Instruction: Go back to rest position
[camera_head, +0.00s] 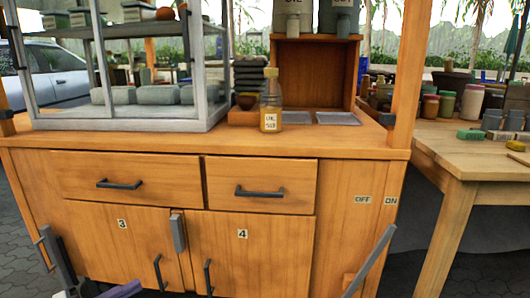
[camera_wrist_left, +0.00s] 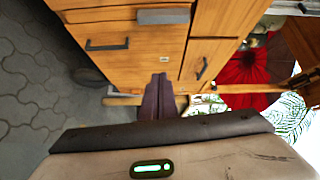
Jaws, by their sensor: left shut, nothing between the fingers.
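My left gripper (camera_head: 122,290) shows as a dark purple piece at the bottom edge of the head view, low in front of the cart's doors, mostly cut off. In the left wrist view my left gripper (camera_wrist_left: 160,80) has its two dark fingers together, with nothing between them. It points toward the wooden cart (camera_wrist_left: 150,75), apparently apart from it, though the exact gap is unclear. My right gripper is not in view.
The wooden cart (camera_head: 260,222) fills the middle, with drawers and numbered doors shut. On its top stand a glass case (camera_head: 208,90), a labelled bottle (camera_head: 271,100) and a wooden shelf box (camera_head: 315,72). A wooden table (camera_head: 460,155) with jars stands at right. Paving (camera_wrist_left: 40,100) shows at left in the wrist view.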

